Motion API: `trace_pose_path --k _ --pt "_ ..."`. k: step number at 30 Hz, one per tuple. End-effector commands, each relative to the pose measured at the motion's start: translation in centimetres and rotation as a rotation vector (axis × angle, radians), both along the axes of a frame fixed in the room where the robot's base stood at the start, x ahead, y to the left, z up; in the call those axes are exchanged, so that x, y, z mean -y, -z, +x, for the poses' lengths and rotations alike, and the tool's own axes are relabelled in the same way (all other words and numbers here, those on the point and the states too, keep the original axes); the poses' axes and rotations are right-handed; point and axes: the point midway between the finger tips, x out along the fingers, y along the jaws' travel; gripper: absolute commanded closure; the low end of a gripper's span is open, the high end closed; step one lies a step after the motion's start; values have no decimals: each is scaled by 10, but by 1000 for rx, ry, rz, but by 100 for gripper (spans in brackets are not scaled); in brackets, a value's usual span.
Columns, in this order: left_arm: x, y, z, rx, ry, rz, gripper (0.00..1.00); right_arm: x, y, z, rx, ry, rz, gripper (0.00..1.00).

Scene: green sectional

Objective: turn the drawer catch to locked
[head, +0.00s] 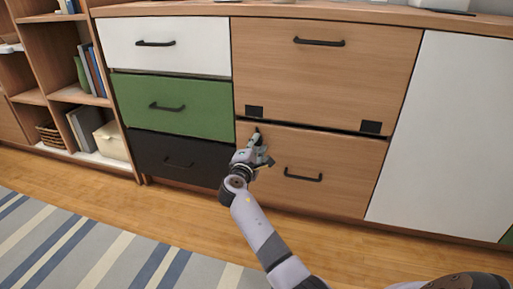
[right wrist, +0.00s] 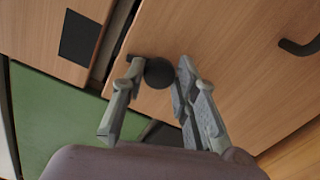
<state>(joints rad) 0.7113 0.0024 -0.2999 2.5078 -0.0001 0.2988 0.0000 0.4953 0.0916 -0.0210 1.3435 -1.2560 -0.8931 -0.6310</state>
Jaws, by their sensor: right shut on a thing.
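The drawer catch is a dark round knob (right wrist: 158,73) near the upper left corner of the lower wood drawer (head: 345,165). In the right wrist view it lies between the fingertips of my right gripper (right wrist: 160,80), which is shut on it. In the head view my right gripper (head: 256,147) is at that corner and hides most of the catch. I cannot tell which way the catch is turned. My left gripper is not in view.
A wood front (head: 325,70) with a black handle is above the drawer, with dark plates (head: 370,127) along its lower edge. White, green (head: 175,105) and black drawers are to the left, a white panel (head: 450,130) to the right. A striped rug (head: 95,250) lies in front.

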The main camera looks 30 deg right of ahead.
Motion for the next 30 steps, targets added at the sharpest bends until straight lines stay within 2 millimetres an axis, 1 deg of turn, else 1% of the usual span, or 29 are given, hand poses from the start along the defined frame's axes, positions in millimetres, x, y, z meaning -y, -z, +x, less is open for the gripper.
trace_pose_path --k 3,12,18,30 --pt "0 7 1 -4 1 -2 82 1 3 0 68 2 60 100" --pt "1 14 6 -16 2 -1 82 1 2 0 186 3 162 100" --pt "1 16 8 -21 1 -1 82 1 2 0 220 3 191 100" --pt "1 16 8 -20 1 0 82 1 2 -1 229 3 199 100"
